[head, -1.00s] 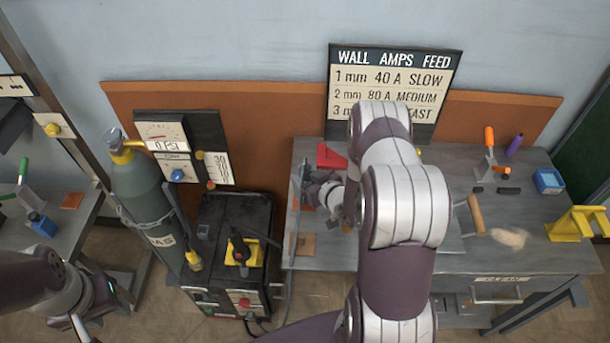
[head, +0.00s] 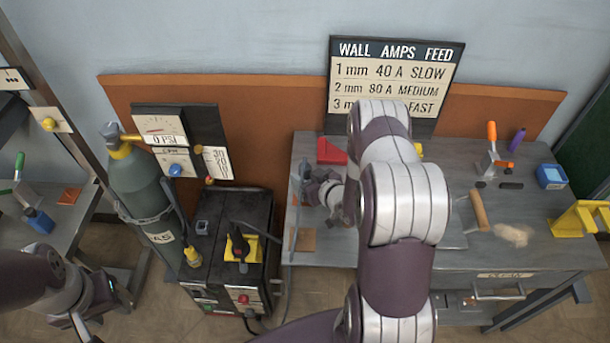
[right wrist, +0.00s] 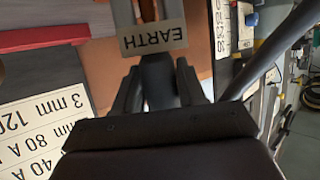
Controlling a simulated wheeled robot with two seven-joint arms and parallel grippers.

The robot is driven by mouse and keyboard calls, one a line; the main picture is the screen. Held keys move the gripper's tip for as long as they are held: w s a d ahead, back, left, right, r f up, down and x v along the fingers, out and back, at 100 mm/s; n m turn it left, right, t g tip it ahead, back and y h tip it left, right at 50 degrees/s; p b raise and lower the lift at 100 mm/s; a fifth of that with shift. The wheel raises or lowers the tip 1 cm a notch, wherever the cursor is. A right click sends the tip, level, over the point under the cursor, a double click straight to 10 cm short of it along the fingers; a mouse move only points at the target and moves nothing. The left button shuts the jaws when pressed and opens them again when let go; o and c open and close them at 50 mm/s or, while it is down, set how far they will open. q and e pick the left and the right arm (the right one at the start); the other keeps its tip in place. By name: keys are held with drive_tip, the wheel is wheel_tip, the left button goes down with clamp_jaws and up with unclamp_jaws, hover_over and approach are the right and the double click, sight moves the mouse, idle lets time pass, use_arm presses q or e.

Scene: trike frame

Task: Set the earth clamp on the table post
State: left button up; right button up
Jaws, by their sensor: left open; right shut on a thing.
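My right gripper (head: 312,188) is at the left end of the right-hand table (head: 360,258), low over its top. It is shut on a dark piece, the earth clamp (right wrist: 158,82), which shows between the fingers in the right wrist view. In the head view the clamp (head: 305,170) is small and partly hidden. A pale plate reading EARTH (right wrist: 153,39) lies just beyond the fingertips. I cannot make out the post itself, or whether the clamp touches it. My left gripper (head: 85,325) is open and empty at the lower left, partly cut off.
A red block (head: 331,150) stands close behind the right gripper. A dark welding machine (head: 230,245) and a gas cylinder (head: 140,190) stand left of the table. My right arm hides the table's middle.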

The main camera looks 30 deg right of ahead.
drive_tip(key=shift+f, duration=0.1)
drive_tip(key=o, duration=1.1)
drive_tip(key=shift+o, duration=0.2)
drive_tip(key=v, duration=1.3)
drive_tip(key=w+a+r+g+h, duration=0.2)
drive_tip(key=a+r+g, duration=0.2)
drive_tip(key=g, duration=0.3)
drive_tip(key=s+a+r+m+g, duration=0.1)
drive_tip(key=s+a+r+g, duration=0.4)
drive_tip(key=s+a, duration=0.4)
drive_tip(key=shift+s+a+r, duration=0.3)
drive_tip(key=shift+s+r, duration=0.2)
drive_tip(key=shift+r, duration=0.1)
